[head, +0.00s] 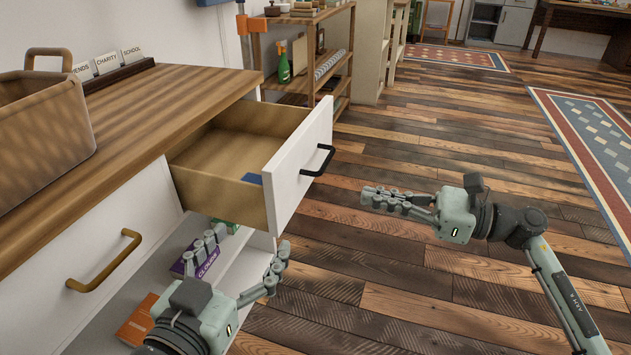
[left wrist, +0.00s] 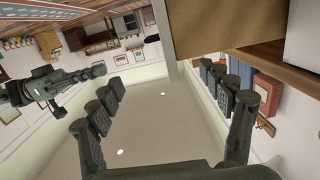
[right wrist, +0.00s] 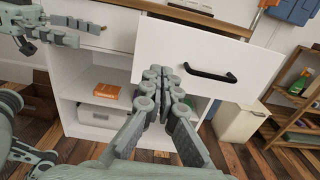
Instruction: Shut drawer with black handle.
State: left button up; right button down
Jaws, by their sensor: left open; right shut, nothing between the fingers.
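The drawer with the black handle has a white front (head: 299,165) and is pulled well out of the cabinet. Its wooden inside holds a small blue item (head: 252,179). The black handle (head: 318,160) also shows in the right wrist view (right wrist: 210,74). My right gripper (head: 380,198) is shut and empty, apart from the drawer, to the right of and below the handle. In the right wrist view its fingers (right wrist: 163,85) overlap the white front. My left gripper (head: 245,258) is open and empty, low in front of the cabinet, below the drawer.
A second drawer with a brass handle (head: 104,262) is closed at the left. A basket (head: 42,135) and a card holder (head: 112,72) stand on the wooden top. Boxes lie on the open shelf below. A wooden rack (head: 315,75) stands behind. Floor to the right is clear.

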jog(key=p, duration=0.1)
send_near(286, 178)
jog(key=x, duration=0.5)
jog(key=shift+w+a, duration=0.1)
jog(key=shift+a, duration=0.1)
pick_arm(q)
jog(key=s+a+f+g+y, duration=0.1)
jog(key=a+f+g, duration=0.2)
jog(key=f, duration=0.3)
jog(key=shift+a+y, duration=0.3)
jog(key=shift+y, duration=0.1)
pick_arm(e)
jog(key=shift+w+a+f, duration=0.1)
jog(key=shift+w+a, duration=0.1)
jog(key=shift+a, duration=0.5)
jog(key=shift+a, duration=0.1)
